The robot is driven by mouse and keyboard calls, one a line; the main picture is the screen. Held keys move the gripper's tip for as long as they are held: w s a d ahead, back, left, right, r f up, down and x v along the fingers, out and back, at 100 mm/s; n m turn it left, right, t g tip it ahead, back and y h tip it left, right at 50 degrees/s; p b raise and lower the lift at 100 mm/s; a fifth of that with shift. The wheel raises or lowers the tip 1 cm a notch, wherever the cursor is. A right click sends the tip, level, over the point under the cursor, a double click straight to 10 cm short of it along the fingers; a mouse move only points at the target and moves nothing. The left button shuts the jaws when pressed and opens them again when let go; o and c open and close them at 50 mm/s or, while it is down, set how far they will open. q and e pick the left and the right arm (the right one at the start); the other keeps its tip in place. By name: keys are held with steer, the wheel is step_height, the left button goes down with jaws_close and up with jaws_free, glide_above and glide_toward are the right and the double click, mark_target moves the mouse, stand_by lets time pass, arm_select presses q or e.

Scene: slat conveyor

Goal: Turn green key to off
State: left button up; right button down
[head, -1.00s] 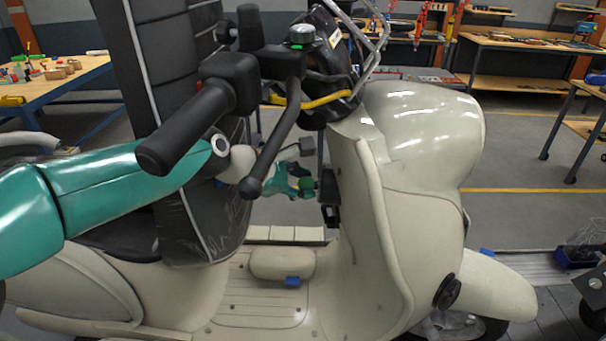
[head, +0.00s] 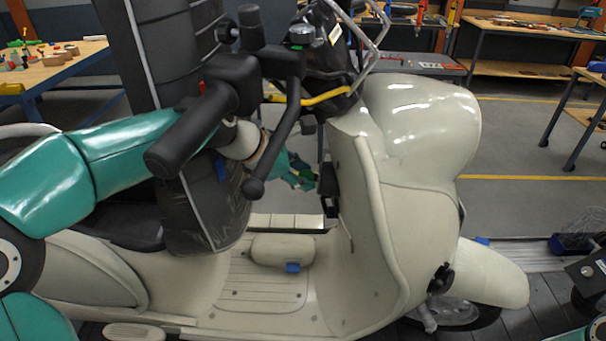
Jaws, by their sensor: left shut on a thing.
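My left arm reaches in from the left behind the scooter's handlebar (head: 185,130). My teal left gripper (head: 308,183) is at the dark lock block (head: 327,181) on the inner side of the cream leg shield (head: 365,215). Its fingers are shut on the green key at this block. The key itself cannot be made out between the similarly coloured fingers, so its turn position cannot be told. The brake lever (head: 275,145) passes in front of my wrist. My right gripper is not in view.
The black seat backrest (head: 165,50) stands close behind my left forearm. A yellow cable (head: 335,96) hangs below the handlebar. Workbenches (head: 520,70) stand at the back.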

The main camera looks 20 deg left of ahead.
arm_select(q)
steer(key=shift+n+g, duration=0.3)
steer(key=shift+g, duration=0.1)
